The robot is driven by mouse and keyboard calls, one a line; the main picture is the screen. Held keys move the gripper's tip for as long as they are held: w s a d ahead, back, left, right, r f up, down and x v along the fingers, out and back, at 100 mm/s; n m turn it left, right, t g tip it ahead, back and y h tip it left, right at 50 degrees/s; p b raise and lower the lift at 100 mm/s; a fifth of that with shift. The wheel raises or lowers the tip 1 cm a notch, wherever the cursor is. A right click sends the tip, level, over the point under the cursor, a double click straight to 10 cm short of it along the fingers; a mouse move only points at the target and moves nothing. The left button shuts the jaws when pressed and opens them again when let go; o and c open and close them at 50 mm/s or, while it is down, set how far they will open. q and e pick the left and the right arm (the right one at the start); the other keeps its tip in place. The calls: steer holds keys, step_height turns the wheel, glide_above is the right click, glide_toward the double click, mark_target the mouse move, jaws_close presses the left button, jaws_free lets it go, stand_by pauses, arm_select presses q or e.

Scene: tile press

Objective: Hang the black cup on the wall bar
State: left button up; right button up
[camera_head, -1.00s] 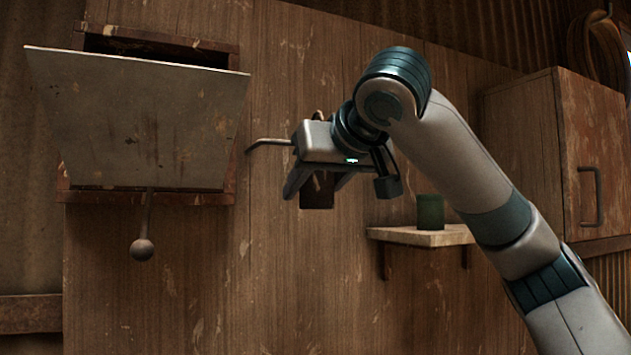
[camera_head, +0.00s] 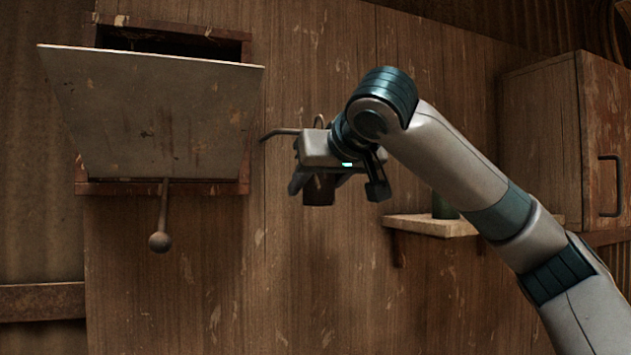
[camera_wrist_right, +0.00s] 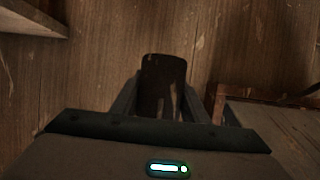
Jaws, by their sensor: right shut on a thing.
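The black cup (camera_head: 319,190) looks dark brown-black and shows below my right gripper (camera_head: 321,184), between its fingers. The right wrist view shows the dark cup (camera_wrist_right: 163,82) between the two fingers (camera_wrist_right: 165,105), which are shut on it. A thin metal wall bar (camera_head: 282,132) with a bent left end sticks out just left of the gripper body; the rest of it is hidden behind the gripper. I cannot tell whether the cup touches the bar. The cup's handle is not clearly visible. My left gripper is not in view.
A tilted metal plate (camera_head: 150,115) with a ball-ended lever (camera_head: 160,241) is at the left. A wooden shelf (camera_head: 425,226) holds a green cup (camera_head: 444,207), partly behind my arm. A cabinet (camera_head: 545,135) stands at the right. The wall below the gripper is clear.

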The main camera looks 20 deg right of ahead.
steer(key=shift+f+b, duration=0.55)
steer(key=shift+f, duration=0.3)
steer(key=o, duration=1.2)
steer(key=shift+s, duration=0.15)
